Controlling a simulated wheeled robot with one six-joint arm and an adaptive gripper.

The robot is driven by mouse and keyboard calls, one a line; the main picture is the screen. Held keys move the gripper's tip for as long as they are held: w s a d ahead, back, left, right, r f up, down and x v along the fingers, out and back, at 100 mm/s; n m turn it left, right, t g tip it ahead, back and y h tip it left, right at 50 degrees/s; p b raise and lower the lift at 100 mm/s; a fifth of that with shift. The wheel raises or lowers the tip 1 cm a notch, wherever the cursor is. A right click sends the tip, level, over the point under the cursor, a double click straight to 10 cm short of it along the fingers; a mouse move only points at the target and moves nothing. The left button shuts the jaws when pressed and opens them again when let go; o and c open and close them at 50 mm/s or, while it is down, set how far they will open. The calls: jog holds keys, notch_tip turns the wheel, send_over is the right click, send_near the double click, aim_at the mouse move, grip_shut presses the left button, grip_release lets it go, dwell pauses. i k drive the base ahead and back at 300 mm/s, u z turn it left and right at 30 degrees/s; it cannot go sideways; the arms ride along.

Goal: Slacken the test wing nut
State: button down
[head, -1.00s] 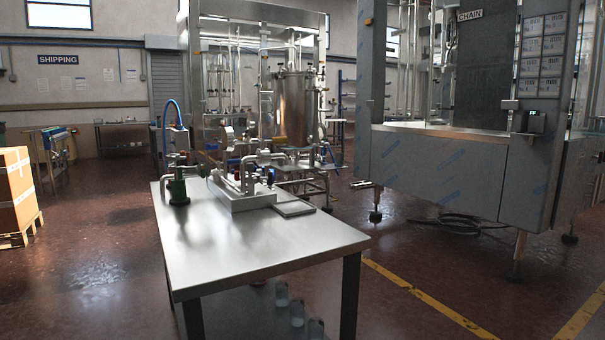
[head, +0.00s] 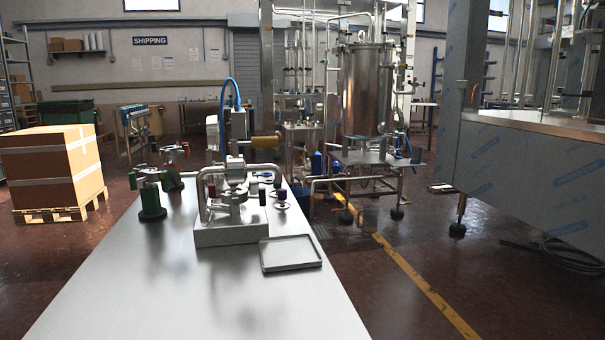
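A grey metal test fixture (head: 231,236) stands on the steel table, with a block base, bent pipes and small round fittings on top. A small handled fitting (head: 232,195) sits at its middle, between the pipe bends. I cannot tell at this size whether it is the test wing nut. My gripper is not in view.
The steel table (head: 185,300) is bare in front. A shallow tray (head: 290,253) lies right of the fixture and a green-based valve (head: 151,200) stands left. Boxes on a pallet (head: 52,170) are at far left; a steel vessel (head: 364,90) stands behind.

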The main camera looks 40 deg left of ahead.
aim_at(252, 188)
jog(key=i, duration=1.4)
jog(key=u, duration=3.6)
jog(key=k, duration=0.55)
jog(key=z, duration=0.8)
jog(key=i, duration=0.45)
jog(key=u, duration=0.1)
